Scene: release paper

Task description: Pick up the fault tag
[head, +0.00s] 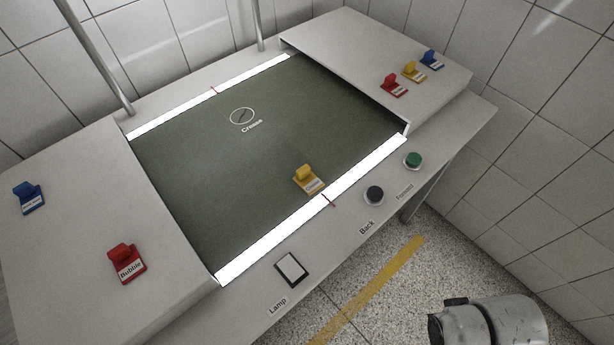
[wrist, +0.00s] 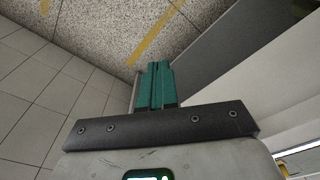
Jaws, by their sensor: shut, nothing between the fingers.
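Several small tags with upright grips show in the head view. A yellow tag (head: 308,181) lies on the green sheet at its front edge, by the bright strip; its label is too small to read. A red tag (head: 127,264) reading "Bubble" and a blue tag (head: 28,198) lie on the left panel. A red tag (head: 394,86), a yellow tag (head: 414,72) and a blue tag (head: 431,60) stand in a row on the right panel. My gripper's teal fingers (wrist: 155,84) are together and empty in the wrist view, over the floor, away from any tag.
The green sheet (head: 205,190) has a circled mark (head: 242,117) labelled "Crease". The front ledge holds a green button (head: 413,160), a black button (head: 374,195) and a Lamp switch (head: 291,269). Metal posts (head: 95,55) rise at the back. Tiled walls stand behind and right.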

